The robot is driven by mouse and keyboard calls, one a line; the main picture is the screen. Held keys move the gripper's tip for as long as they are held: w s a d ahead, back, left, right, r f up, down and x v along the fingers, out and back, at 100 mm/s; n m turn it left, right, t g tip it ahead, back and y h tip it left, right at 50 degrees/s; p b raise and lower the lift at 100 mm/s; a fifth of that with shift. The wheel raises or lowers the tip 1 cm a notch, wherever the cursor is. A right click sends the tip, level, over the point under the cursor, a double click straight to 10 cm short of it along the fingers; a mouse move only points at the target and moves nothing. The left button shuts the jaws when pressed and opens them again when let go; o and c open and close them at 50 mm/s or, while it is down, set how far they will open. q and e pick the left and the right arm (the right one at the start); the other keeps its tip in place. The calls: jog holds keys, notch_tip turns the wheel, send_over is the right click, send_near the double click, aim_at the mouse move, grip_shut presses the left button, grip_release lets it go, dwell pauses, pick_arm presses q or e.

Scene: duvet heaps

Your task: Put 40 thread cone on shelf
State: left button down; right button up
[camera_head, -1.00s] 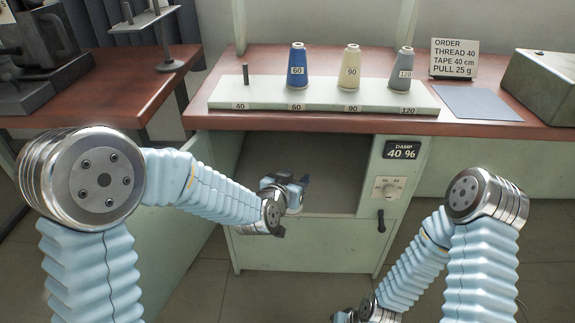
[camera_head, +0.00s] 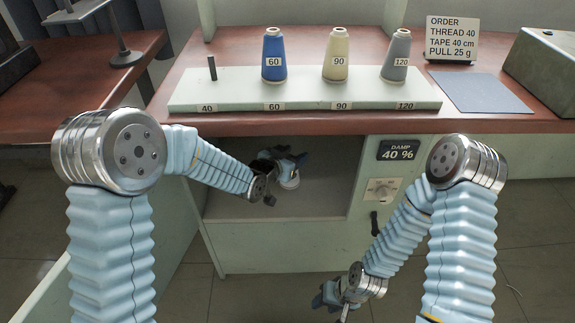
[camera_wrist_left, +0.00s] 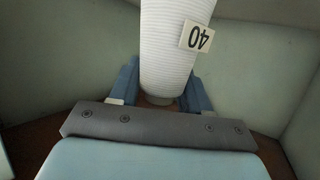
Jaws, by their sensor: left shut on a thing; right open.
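My left gripper (camera_head: 287,162) is shut on the 40 thread cone, at the open compartment (camera_head: 330,200) under the table. In the left wrist view the white ribbed cone (camera_wrist_left: 166,62) with its 40 tag sits between the blue fingers. In the head view only a small pale part of the cone (camera_head: 290,181) shows; the gripper hides the rest. I cannot tell how deep in the compartment it is. My right gripper (camera_head: 330,299) is open and empty, low in front of the cabinet. The bare peg (camera_head: 212,68) stands above the rack's 40 label.
The pale rack (camera_head: 235,92) on the brown table holds a blue 60 cone (camera_head: 274,55), a cream 90 cone (camera_head: 336,54) and a grey 120 cone (camera_head: 396,56). The order card (camera_head: 452,38) and grey mat (camera_head: 480,93) are at right. The DAMP panel (camera_head: 398,151) flanks the compartment.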

pick_arm(q)
jog(key=shift+w+a+f, duration=0.3)
jog(key=shift+f, duration=0.15)
jog(key=shift+w+a+f, duration=0.25)
jog(key=shift+f, duration=0.2)
jog(key=shift+a+f, duration=0.1)
jog(key=shift+f, duration=1.6)
jog(key=shift+f, duration=0.2)
jog(key=c, duration=0.5)
grip_release()
jog(key=shift+r, duration=0.1)
jog(key=shift+r, duration=0.2)
jog(key=v, duration=1.1)
jog(key=shift+s+a+b, duration=0.25)
jog(key=shift+s+b, duration=0.05)
jog(key=shift+b, duration=0.05)
